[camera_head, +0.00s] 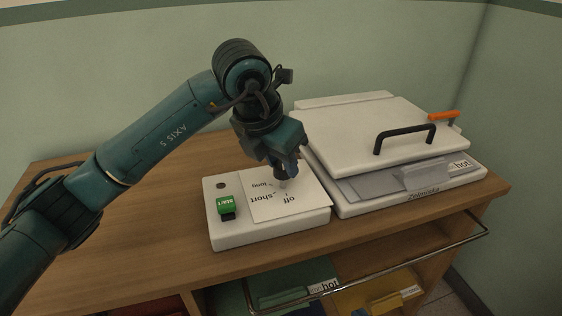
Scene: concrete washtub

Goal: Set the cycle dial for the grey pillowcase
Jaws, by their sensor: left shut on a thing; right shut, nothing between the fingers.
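A white control box (225,240) stands on the wooden worktop. Its white panel (262,212) carries the words long, short and off, printed upside down from here. My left gripper (283,183) points down onto this panel and is shut on the dial there. The gripper hides most of the dial, so I cannot tell where it points. The grey pillowcase (365,189) lies in the white press to the right, under the raised lid (350,135). A tag reading hot (459,165) shows at its right end. My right gripper is out of view.
A green start button (227,205) sits on the box's left side, near a dark round spot (221,185). The lid has a black handle (405,136) and an orange tab (443,116). Below, a metal rail (440,250) fronts shelves with green (300,275) and yellow (375,295) things. The worktop's left is clear.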

